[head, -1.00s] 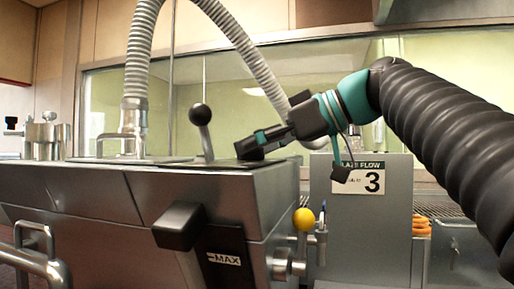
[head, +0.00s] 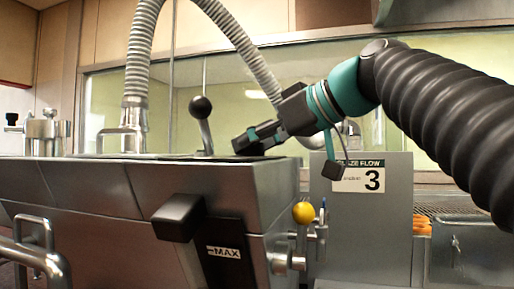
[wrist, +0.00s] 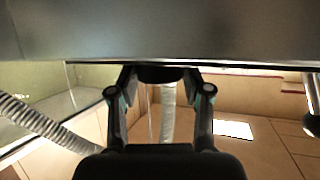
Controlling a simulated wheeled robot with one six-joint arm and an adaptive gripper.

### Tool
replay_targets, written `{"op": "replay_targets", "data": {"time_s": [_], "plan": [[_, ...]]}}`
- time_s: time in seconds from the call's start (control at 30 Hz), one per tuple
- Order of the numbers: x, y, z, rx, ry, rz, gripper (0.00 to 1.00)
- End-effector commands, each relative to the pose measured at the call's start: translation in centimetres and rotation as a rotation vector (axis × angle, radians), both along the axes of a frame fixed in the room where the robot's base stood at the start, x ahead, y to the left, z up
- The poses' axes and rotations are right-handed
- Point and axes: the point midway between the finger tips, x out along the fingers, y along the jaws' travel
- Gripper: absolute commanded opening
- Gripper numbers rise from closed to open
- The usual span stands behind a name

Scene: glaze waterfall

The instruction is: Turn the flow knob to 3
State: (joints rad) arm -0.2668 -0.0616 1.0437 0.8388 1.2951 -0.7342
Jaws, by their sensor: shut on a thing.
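The glaze flow sign (head: 358,177), a white card with a dark green header and a large 3, is on a grey cabinet at the right. My gripper (head: 246,144) reaches left over the back of the steel machine. The wrist view shows its fingers (wrist: 160,98) on either side of a dark round knob (wrist: 160,74) at the edge of a grey surface, and they are shut on it. Most of the knob is hidden, and I see no marks on it. The head view does not show it clearly.
A black ball-topped lever (head: 202,118) stands left of my gripper. The steel machine (head: 90,205) fills the front left, with a black block handle (head: 179,218) and a yellow ball (head: 303,212). A ribbed hose (head: 240,45) arches above.

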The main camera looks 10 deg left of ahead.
Motion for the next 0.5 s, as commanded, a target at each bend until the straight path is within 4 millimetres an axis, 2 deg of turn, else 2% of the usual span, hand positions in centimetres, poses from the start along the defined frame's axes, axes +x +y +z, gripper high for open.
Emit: {"op": "replay_targets", "data": {"time_s": [0.43, 0.47, 0.5], "plan": [[-0.03, -0.01, -0.08, 0.000, 0.001, -0.055, 0.14], [-0.03, -0.01, -0.08, 0.000, 0.001, -0.055, 0.54], [-0.03, -0.01, -0.08, 0.000, 0.001, -0.055, 0.64]]}}
